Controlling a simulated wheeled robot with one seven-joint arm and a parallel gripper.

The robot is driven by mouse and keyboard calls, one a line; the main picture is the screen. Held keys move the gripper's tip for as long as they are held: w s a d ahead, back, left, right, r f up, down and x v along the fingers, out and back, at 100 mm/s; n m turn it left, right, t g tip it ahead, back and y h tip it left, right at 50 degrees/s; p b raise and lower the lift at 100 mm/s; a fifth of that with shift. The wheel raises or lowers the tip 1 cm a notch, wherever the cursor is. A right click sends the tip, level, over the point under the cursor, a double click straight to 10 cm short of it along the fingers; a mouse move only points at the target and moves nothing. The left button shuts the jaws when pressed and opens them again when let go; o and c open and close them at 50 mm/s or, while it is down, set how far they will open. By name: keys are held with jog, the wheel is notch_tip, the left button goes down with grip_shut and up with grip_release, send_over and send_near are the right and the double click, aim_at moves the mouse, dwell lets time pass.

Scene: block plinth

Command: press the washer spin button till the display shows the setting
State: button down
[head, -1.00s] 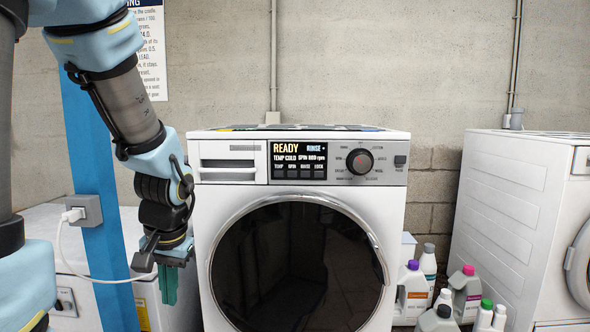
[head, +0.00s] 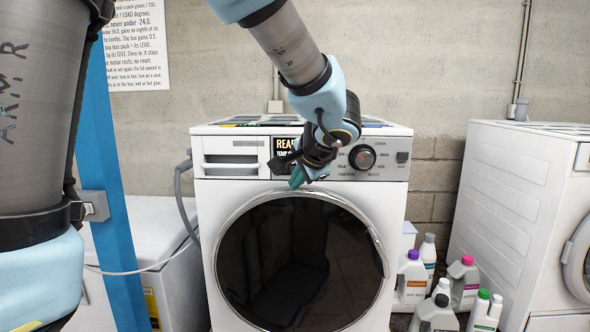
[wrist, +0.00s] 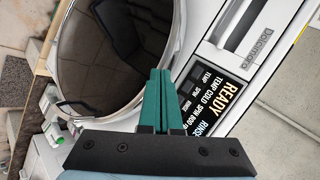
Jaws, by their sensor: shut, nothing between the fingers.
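The white washer (head: 204,230) stands in the middle of the head view, with its round dark door below the control panel. Its display (head: 283,145) is mostly hidden behind my gripper in the head view. In the wrist view the display (wrist: 226,100) reads READY, RINSE, TEMP COLD and SPIN 800, with part cut off. A row of small buttons (wrist: 190,90) labelled TEMP, SPIN and RINSE lies beside it. My gripper (head: 297,178) is shut and empty, its green fingers in front of the panel's lower edge. The wrist view shows the fingertips (wrist: 158,72) near the buttons; I cannot tell whether they touch.
A round dial (head: 362,157) sits right of the display, and a detergent drawer (head: 230,160) sits left of it. A blue post (head: 112,240) stands at the left.

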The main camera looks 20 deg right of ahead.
jog(key=shift+w, duration=0.1)
jog(key=shift+w+d+p, duration=0.5)
jog(key=shift+w+d, duration=0.1)
jog(key=shift+w, duration=0.7)
jog(key=shift+w+d+p, duration=0.5)
jog(key=shift+w+d, duration=0.1)
jog(key=shift+w, duration=0.75)
jog(key=shift+w+d+p, duration=0.5)
jog(key=shift+w+d, duration=0.1)
jog(key=shift+w, duration=0.7)
jog(key=shift+w+f, duration=0.1)
jog(key=shift+w+d, duration=0.2)
jog(key=shift+w, duration=0.05)
jog(key=shift+w+d+b, duration=0.15)
jog(key=shift+w+b, duration=0.15)
jog(key=shift+w, duration=0.05)
jog(key=shift+s+a+b, duration=0.3)
jog(key=shift+s+b, duration=0.35)
jog(key=shift+s, duration=0.1)
